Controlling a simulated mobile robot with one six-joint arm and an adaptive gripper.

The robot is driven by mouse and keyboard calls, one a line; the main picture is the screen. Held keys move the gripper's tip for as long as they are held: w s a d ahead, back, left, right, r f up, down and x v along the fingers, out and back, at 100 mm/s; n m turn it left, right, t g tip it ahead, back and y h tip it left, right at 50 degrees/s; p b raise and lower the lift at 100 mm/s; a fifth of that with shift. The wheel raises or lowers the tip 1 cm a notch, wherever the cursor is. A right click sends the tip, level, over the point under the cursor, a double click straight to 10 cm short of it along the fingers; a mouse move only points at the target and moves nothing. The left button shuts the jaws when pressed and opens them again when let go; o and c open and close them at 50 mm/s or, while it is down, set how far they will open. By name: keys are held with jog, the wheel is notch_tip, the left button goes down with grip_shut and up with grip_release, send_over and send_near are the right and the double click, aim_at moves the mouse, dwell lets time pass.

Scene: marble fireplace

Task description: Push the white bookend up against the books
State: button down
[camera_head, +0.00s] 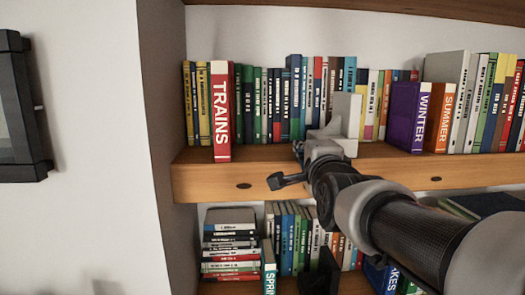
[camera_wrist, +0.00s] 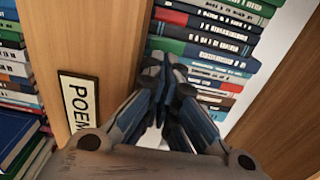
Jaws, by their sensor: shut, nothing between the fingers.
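The white bookend (camera_head: 346,112) stands on the upper shelf in the head view, in front of the row of books (camera_head: 295,98). In the head view my arm reaches in from the lower right to the shelf edge beside the bookend. The fingers are hard to make out there, and contact with the bookend cannot be told.
The wooden upper shelf (camera_head: 215,180) has some bare board between TRAINS and my arm. A POEM label (camera_wrist: 80,102) shows in the wrist view.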

jog(key=shift+d+f+b, duration=0.15)
jog(key=shift+d+b, duration=0.65)
jog(key=shift+b, duration=0.35)
jog(key=shift+d+r, duration=0.25)
jog(key=shift+d, duration=0.4)
jog(key=shift+a+f+b, duration=0.15)
jog(key=shift+a+b, duration=0.9)
jog(key=shift+b, duration=0.35)
jog(key=shift+a+r+p, duration=0.2)
jog(key=shift+r+p, duration=0.05)
jog(key=shift+p, duration=0.65)
jog(key=shift+a, duration=0.1)
jog(key=shift+a+f+p, duration=0.1)
jog(key=shift+a+p, duration=0.4)
jog(key=shift+p, duration=1)
jog(key=s+p, duration=0.2)
jog(key=s, duration=1.2)
